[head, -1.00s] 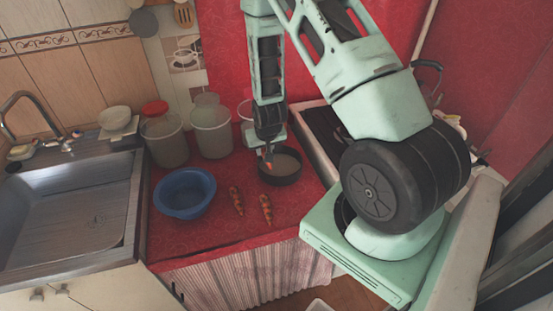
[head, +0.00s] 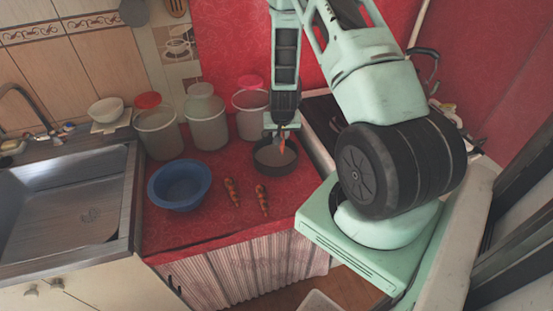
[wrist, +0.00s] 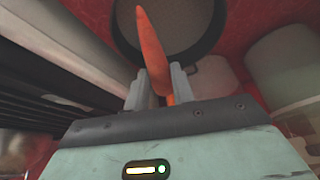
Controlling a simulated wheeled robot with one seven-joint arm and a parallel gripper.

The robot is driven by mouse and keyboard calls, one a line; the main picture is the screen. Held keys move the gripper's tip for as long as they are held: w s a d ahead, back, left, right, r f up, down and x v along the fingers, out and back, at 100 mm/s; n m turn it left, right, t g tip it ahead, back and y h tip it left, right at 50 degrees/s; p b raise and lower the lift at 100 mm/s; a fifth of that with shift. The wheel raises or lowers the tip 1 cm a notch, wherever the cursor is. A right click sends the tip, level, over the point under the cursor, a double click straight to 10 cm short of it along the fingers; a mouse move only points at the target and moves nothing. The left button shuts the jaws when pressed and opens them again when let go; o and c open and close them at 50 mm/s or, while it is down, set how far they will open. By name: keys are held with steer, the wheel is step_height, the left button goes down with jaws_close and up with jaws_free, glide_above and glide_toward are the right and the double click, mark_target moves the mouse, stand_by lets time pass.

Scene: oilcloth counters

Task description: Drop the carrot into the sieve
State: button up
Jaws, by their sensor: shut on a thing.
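My gripper (head: 281,139) is shut on an orange carrot (wrist: 151,45). In the wrist view the carrot sticks out beyond the fingers, with its tip over the sieve. The dark round sieve (head: 275,170) sits on the red counter, below my gripper in the head view. Its pale inside and dark rim (wrist: 212,12) also fill the top of the wrist view. In the head view the carrot is small, hanging over the sieve's opening. I cannot tell the exact gap between carrot and sieve.
Two orange-brown elongated things (head: 232,192) (head: 262,200) lie on the counter (head: 205,228), left of the sieve. A blue bowl (head: 180,200) stands farther left. Several lidded containers (head: 206,125) stand behind. A dark stove top (head: 322,115) is at the right, a sink (head: 75,205) at the left.

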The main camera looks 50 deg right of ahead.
steer(key=shift+f, duration=0.25)
steer(key=o, duration=1.1)
steer(key=shift+c, duration=0.2)
steer(key=shift+r, duration=0.1)
steer(key=v, duration=1.7)
steer(key=shift+b, duration=0.4)
steer(key=shift+s+a, duration=0.1)
steer(key=shift+a, duration=0.05)
